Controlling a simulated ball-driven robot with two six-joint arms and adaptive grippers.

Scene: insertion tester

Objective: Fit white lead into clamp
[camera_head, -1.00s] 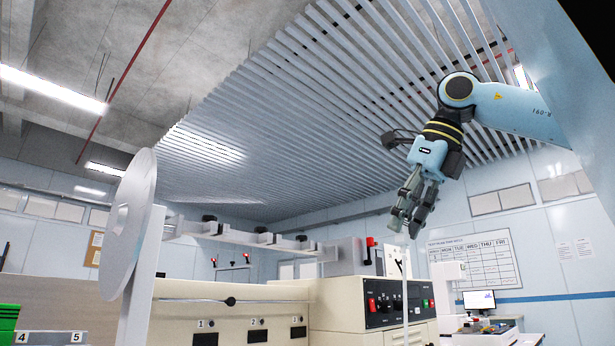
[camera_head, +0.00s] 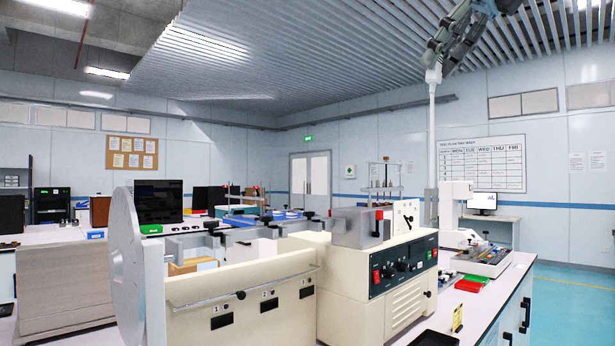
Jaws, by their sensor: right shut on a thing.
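My right gripper (camera_head: 437,58) is at the top of the view, right of centre, with its fingers pointing down. It is shut on the top end of the white lead (camera_head: 432,130), a long thin pale strand that hangs straight down. The lead's lower part passes in front of the wall and ends near the right side of the cream insertion tester (camera_head: 375,275). Several dark clamps (camera_head: 265,218) sit along the tester's top rail, to the left of the lead and apart from it. I cannot tell which clamp is meant. My left gripper is not in view.
A large grey disc (camera_head: 126,270) stands at the tester's left end. A grey block (camera_head: 355,227) sits on top of the tester. A white bench (camera_head: 490,300) with a small white machine (camera_head: 458,215) and coloured trays is at the right. Floor is clear at far right.

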